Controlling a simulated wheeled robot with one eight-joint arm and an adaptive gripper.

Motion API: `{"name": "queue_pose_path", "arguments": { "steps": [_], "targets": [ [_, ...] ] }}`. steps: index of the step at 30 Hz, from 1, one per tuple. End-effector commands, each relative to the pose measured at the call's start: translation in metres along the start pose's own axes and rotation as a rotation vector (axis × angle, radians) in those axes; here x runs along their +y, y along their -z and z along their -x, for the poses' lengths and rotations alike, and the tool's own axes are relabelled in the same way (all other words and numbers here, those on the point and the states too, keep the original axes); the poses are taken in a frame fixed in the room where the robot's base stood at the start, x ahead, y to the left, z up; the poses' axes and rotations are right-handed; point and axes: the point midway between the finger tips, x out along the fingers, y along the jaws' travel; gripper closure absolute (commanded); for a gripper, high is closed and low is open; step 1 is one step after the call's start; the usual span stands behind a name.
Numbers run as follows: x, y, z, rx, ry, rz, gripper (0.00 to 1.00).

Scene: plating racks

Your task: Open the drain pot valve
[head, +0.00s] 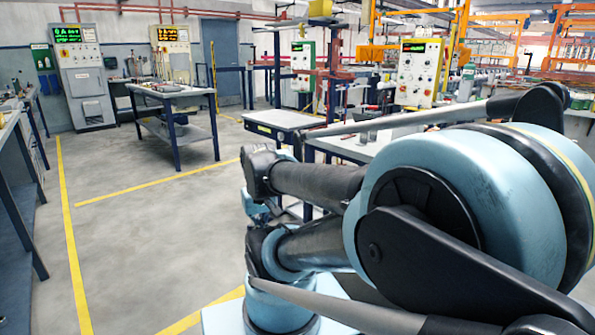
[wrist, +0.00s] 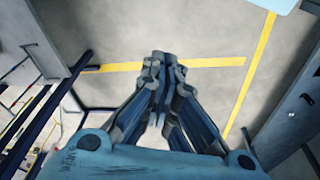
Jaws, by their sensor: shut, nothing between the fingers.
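My gripper (wrist: 165,62) shows in the wrist view, pointing away over the floor. Its fingers meet at the tips and nothing is between them. In the head view my folded arm fills the right half, and the gripper itself is mostly hidden behind the arm links. I cannot make out a drain pot or its valve in either view. The arm may hide part of the benches on the right.
Grey floor (head: 150,230) with yellow lines is clear at left and centre. A blue-framed table (head: 178,92) stands further back. A workbench (head: 12,170) runs along the left edge. Control cabinets (head: 85,75) stand at the back. A control panel (head: 418,72) stands behind my arm.

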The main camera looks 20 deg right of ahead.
Motion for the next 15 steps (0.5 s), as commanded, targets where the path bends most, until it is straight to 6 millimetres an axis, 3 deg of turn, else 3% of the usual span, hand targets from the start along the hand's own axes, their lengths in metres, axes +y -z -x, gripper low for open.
{"name": "queue_pose_path", "arguments": {
  "steps": [11, 15],
  "targets": [
    [0.001, -0.005, 0.008, 0.012, -0.006, -0.005, 1.00],
    [0.010, 0.013, 0.016, 0.016, -0.039, -0.038, 1.00]
  ]
}}
